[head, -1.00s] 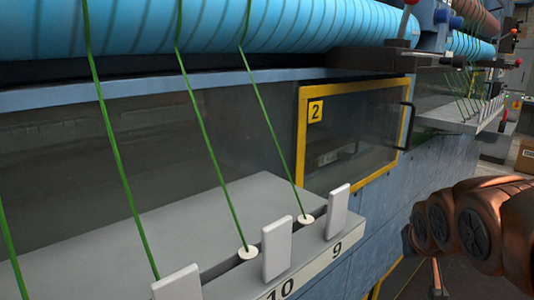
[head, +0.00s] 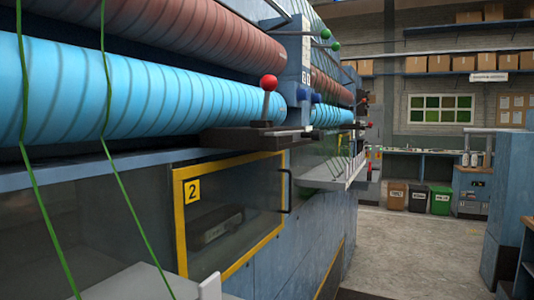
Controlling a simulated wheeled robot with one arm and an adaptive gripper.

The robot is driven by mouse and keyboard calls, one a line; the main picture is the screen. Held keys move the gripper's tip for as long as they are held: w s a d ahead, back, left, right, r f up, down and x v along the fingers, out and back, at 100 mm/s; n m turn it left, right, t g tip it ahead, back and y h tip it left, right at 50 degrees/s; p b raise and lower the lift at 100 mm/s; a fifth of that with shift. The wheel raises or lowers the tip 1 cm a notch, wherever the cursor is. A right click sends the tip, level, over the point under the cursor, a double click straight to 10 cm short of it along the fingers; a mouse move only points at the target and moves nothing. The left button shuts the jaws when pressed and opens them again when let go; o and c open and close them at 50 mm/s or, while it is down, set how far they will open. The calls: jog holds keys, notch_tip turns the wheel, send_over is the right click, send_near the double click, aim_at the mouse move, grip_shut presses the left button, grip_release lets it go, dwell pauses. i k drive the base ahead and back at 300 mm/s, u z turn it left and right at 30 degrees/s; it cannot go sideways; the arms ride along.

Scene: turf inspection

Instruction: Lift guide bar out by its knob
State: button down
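No part is clearly labelled as the guide bar. A red ball knob (head: 268,82) stands upright on a short stem above a dark bar-like ledge (head: 235,138), just below the end of the blue roller. I cannot tell if this knob belongs to the guide bar. A yellow-framed window (head: 178,225) marked 2 is below it, with a dark handle (head: 287,190) on its right edge. A dark block (head: 218,228) shows dimly behind the pane. My gripper is not in view.
Blue (head: 160,88) and brown (head: 215,35) rollers run along the machine. Green strands (head: 120,185) hang at left. A pale shelf (head: 335,180) juts out farther along. Open floor (head: 400,245) lies right, with bins (head: 418,198) behind and a blue cabinet (head: 508,190) at the right.

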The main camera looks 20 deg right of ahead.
aim_at(307, 135)
jog(key=u, duration=1.75)
jog(key=k, duration=1.1)
jog(key=z, duration=0.8)
